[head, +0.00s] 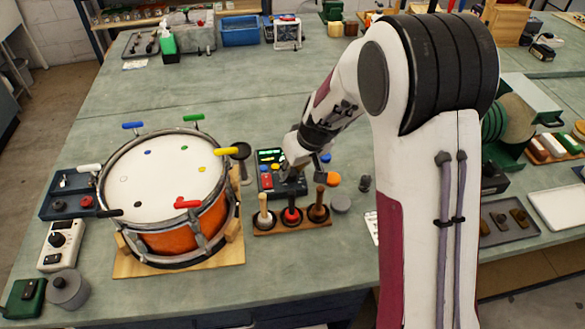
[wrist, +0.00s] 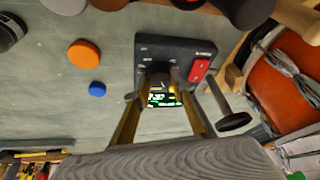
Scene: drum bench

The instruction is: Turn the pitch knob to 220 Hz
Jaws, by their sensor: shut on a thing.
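The dark tone box (head: 267,183) with a lit green display stands right of the drum; it also shows in the wrist view (wrist: 205,52). My gripper (head: 291,176) is over the box, and its fingers in the wrist view (wrist: 158,80) are closed around the dark pitch knob (wrist: 158,68). The knob is hidden behind my gripper in the head view. The green display (wrist: 163,99) shows between the fingers, partly covered, and its figures are too small to read. A red switch (wrist: 199,70) sits on the box beside the knob.
The orange drum (head: 180,235) with coloured tuning handles stands left of the box. A wooden stand (head: 292,225) with several handled tools is in front. An orange disc (wrist: 84,54) and a blue disc (wrist: 97,89) lie close by.

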